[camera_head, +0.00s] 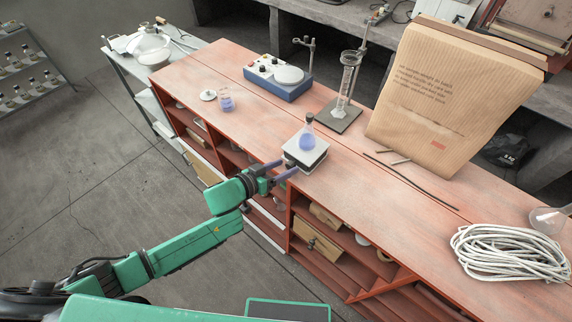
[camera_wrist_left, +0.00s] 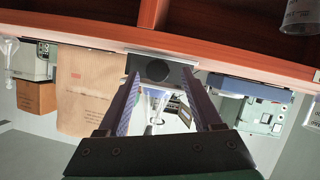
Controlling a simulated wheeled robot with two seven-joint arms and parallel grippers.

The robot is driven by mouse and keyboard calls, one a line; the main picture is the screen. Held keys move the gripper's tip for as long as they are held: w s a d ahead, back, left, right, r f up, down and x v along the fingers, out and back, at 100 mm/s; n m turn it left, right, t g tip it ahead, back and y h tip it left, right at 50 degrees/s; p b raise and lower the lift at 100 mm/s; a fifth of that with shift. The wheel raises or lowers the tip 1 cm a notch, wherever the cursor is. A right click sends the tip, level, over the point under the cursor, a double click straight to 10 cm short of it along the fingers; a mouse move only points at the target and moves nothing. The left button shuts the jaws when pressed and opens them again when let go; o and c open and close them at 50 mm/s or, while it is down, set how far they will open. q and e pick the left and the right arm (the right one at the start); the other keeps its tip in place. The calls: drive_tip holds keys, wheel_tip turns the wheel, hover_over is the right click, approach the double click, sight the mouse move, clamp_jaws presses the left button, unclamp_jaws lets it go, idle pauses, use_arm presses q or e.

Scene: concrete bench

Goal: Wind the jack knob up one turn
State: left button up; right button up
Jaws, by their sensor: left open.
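The lab jack (camera_head: 306,157) is a small block with a pale top near the front edge of the red bench. A flask (camera_head: 307,139) with blue-violet liquid and a dark stopper stands upright on it. My left gripper (camera_head: 284,170) is open at the jack's front side. In the left wrist view, which looks upside down, the round dark jack knob (camera_wrist_left: 155,71) shows on the jack's grey face (camera_wrist_left: 180,74). It lies between the two fingertips of the left gripper (camera_wrist_left: 160,75), and I cannot tell whether they touch it. My right gripper is not in view.
A blue stirrer (camera_head: 278,80), a small beaker (camera_head: 226,101) and a glass cylinder on a stand (camera_head: 346,82) are behind. A large paper bag (camera_head: 450,98) and coiled white rope (camera_head: 510,252) are to the right. Open shelves (camera_head: 330,225) lie below the bench edge.

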use_arm(q)
drive_tip(key=shift+w+d+f, duration=0.2)
drive_tip(key=shift+w+d, duration=0.15)
drive_tip(key=shift+d, duration=0.3)
drive_tip(key=shift+w+d, duration=0.1)
drive_tip(key=shift+d, duration=0.1)
drive_tip(key=shift+a+f, duration=0.1)
drive_tip(key=shift+a, duration=0.2)
drive_tip(key=c, duration=0.3)
clamp_jaws()
drive_tip(key=shift+m+t+y, duration=0.3)
drive_tip(key=shift+m+y, duration=0.1)
drive_tip(key=shift+m, duration=0.3)
drive_tip(key=shift+d+f+m+t+y+b, duration=0.15)
drive_tip(key=shift+m+t+y+b, duration=0.35)
drive_tip(key=shift+m, duration=0.5)
drive_tip(key=shift+s+d+m+y+b, duration=0.2)
drive_tip(key=shift+m+y+b, duration=0.3)
drive_tip(key=shift+m, duration=0.2)
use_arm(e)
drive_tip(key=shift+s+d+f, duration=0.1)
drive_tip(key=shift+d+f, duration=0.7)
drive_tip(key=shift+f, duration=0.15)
use_arm(q)
drive_tip(key=shift+a+r, duration=0.1)
drive_tip(key=shift+r, duration=0.1)
